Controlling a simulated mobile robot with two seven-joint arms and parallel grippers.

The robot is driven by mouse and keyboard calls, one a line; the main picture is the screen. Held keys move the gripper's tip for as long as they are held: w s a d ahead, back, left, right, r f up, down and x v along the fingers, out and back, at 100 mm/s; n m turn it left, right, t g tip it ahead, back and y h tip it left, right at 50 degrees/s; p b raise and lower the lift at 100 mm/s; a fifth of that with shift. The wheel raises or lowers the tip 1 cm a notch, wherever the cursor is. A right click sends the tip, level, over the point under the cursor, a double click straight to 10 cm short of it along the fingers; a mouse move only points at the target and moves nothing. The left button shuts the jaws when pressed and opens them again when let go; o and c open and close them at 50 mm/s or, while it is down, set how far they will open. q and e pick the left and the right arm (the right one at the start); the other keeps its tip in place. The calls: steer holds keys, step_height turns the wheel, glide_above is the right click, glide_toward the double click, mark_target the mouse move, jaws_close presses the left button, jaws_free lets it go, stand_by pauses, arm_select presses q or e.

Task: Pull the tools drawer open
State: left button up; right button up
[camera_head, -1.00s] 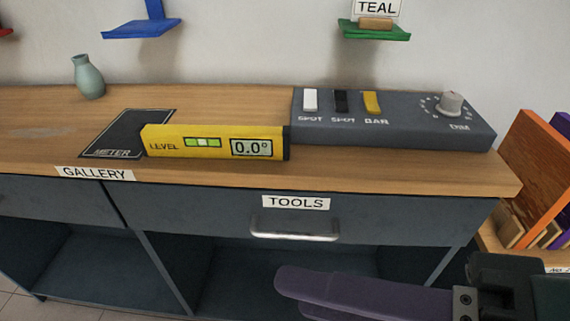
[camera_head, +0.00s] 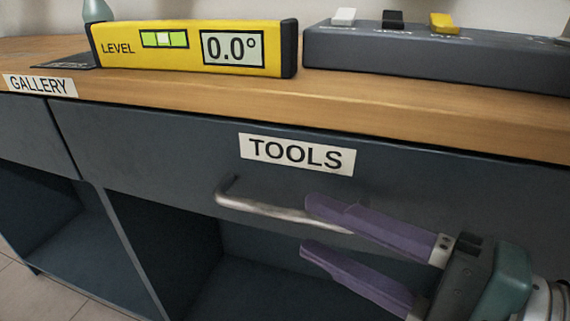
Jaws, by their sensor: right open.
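The tools drawer (camera_head: 190,150) is a dark grey front under the wooden top, with a white TOOLS label (camera_head: 297,154). It looks closed, flush with the cabinet. Its silver bar handle (camera_head: 270,209) runs below the label; the handle's right end is hidden behind my right gripper. My right gripper (camera_head: 308,227) comes in from the lower right with two purple fingers. The fingers are apart, one higher and one lower, with nothing seen held between them. The upper fingertip overlaps the handle in the picture; I cannot tell if they touch. My left gripper is not in view.
A yellow level (camera_head: 180,45) reading 0.0° and a grey switch box (camera_head: 440,62) stand on the wooden worktop (camera_head: 400,118). A green vase (camera_head: 97,11) is at the back left. The GALLERY drawer (camera_head: 30,125) is at left. Open shelf space (camera_head: 165,235) lies below.

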mark_target(301, 221)
steer(key=x, duration=0.5)
steer(key=shift+w, duration=0.1)
steer(key=shift+c, duration=0.2)
jaws_close()
stand_by(1.0)
